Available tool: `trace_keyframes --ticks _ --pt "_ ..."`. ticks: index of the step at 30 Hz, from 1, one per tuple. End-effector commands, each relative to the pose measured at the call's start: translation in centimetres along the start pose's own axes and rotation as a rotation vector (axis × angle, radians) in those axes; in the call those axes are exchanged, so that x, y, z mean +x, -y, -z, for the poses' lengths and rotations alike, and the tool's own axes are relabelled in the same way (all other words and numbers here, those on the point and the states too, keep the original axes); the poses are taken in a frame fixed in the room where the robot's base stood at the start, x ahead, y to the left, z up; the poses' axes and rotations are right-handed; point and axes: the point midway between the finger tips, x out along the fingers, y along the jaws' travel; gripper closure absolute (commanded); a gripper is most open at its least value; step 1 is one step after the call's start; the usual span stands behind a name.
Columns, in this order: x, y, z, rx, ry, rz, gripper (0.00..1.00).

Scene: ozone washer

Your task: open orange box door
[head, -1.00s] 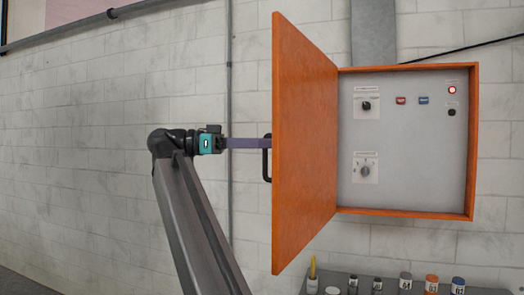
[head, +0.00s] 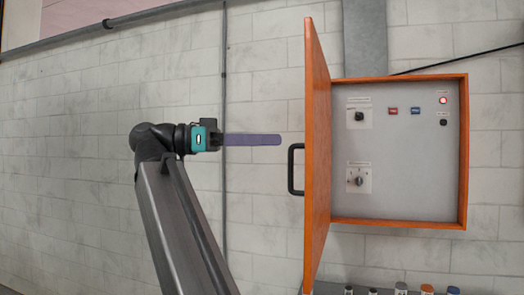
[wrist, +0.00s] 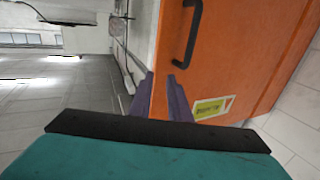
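The orange box door (head: 316,160) stands swung out at the left side of the orange box (head: 398,222), seen nearly edge-on in the head view. Its black handle (head: 291,170) is on the door's outer face. The door (wrist: 225,60) and handle (wrist: 188,35) also show in the wrist view. My gripper (head: 280,140), with purple fingers, is left of the handle and a little above it, apart from it. In the wrist view a gap shows between the fingertips (wrist: 160,77), with nothing held.
Inside the box is a grey panel (head: 400,185) with knobs, buttons and a lit red lamp. Several small containers (head: 400,289) stand below the box. A thin vertical pipe (head: 225,200) runs along the white block wall behind my gripper.

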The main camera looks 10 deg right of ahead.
Motion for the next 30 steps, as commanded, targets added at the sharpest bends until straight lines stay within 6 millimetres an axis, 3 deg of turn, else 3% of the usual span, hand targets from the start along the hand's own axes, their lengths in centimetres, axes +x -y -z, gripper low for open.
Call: trace_keyframes --ticks 12,26,30 --pt "1.1 -5.4 0.0 -0.004 0.000 0.000 0.81" --pt "1.2 -6.3 0.1 -0.006 -0.001 -0.002 0.81" --pt "1.3 -6.1 0.0 -0.009 -0.001 -0.002 1.00"
